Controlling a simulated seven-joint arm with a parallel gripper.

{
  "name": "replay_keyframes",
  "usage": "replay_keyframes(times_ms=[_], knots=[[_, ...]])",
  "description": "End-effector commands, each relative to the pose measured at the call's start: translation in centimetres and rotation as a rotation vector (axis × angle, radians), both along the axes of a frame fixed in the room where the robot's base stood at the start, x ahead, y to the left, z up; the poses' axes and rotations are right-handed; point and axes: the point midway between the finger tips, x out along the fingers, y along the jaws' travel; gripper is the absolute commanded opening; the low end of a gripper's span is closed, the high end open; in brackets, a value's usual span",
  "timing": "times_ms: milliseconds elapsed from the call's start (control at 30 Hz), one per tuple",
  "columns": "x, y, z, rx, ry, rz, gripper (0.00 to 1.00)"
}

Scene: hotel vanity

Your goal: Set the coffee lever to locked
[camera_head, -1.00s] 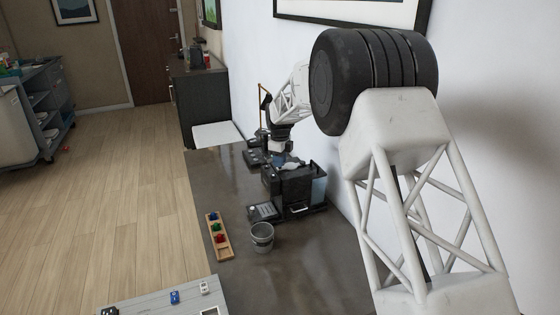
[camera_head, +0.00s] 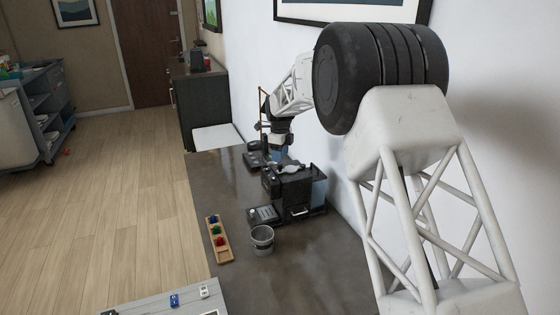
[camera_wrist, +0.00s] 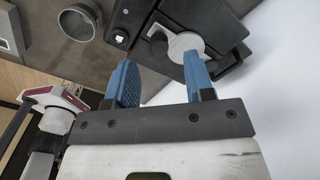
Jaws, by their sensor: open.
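The black coffee machine (camera_head: 300,190) stands on the dark counter near the wall. A light grey lever-like piece (camera_head: 292,169) lies on its top. In the wrist view the machine's black top (camera_wrist: 205,15) shows at the upper right, with the pale grey piece, round at one end (camera_wrist: 183,45), on it. My gripper (camera_head: 276,156) is at the machine's far side in the head view, its blue fingers apart and empty. In the wrist view, the right finger of my gripper (camera_wrist: 161,68) overlaps the round piece; I cannot tell whether they touch. The lever's setting is not readable.
A grey metal cup (camera_head: 262,239) stands in front of the machine, beside a wooden tray (camera_head: 223,255) of coloured pieces. A black device (camera_head: 255,158) stands beyond the machine. The white wall is close on the right.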

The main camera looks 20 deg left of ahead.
Motion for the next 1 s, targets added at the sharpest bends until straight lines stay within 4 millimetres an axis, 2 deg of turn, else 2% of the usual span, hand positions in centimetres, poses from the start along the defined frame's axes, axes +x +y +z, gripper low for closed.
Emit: replay_keyframes(times_ms=[100,333,1000], knots=[[0.0,0.0,1.6,0.0,0.0,0.0,0.49],[0.0,0.0,3.4,0.0,0.001,0.0,0.49],[0.0,-0.3,3.9,0.0,0.0,0.004,0.49]])
